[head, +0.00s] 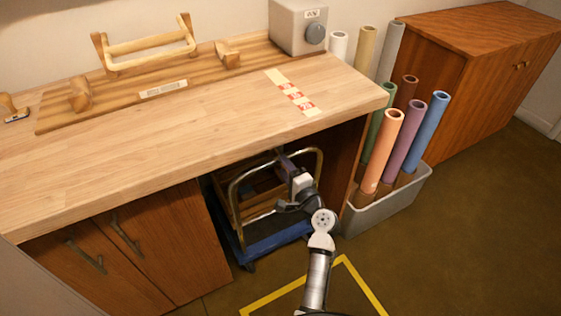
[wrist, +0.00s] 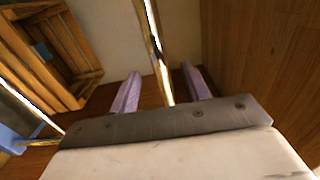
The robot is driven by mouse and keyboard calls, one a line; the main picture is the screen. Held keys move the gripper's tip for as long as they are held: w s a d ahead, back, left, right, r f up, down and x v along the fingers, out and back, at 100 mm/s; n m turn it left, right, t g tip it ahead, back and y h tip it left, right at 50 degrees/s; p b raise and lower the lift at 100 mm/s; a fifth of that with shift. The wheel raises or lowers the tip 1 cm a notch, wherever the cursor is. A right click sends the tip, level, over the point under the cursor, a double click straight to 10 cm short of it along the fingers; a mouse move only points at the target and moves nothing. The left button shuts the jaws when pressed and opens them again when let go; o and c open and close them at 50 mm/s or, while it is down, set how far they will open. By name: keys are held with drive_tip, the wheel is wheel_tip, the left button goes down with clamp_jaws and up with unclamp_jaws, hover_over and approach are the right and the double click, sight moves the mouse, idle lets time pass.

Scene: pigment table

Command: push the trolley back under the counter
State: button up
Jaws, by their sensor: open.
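The trolley has a blue platform (head: 268,238) and a brass tube handle (head: 234,200). It stands in the opening below the wooden counter (head: 180,130), with its front part showing near the cabinet face. A wooden crate (head: 228,208) rides on it and also shows in the wrist view (wrist: 38,62). My gripper (head: 283,156) reaches into the opening at the handle's right side. In the wrist view my gripper (wrist: 160,82) has its two lavender fingers apart, with a brass handle bar (wrist: 153,40) running between them. Contact with the bar cannot be told.
A grey bin (head: 400,205) of coloured rolls stands right of the opening, close to my arm. Cabinet doors (head: 110,255) flank the opening on the left. A yellow floor outline (head: 345,262) lies in front. Open floor extends to the right.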

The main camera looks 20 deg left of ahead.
sight(278, 160)
drive_tip(key=shift+x, duration=2.35)
drive_tip(key=shift+c, duration=0.5)
clamp_jaws()
drive_tip(key=shift+f, duration=0.1)
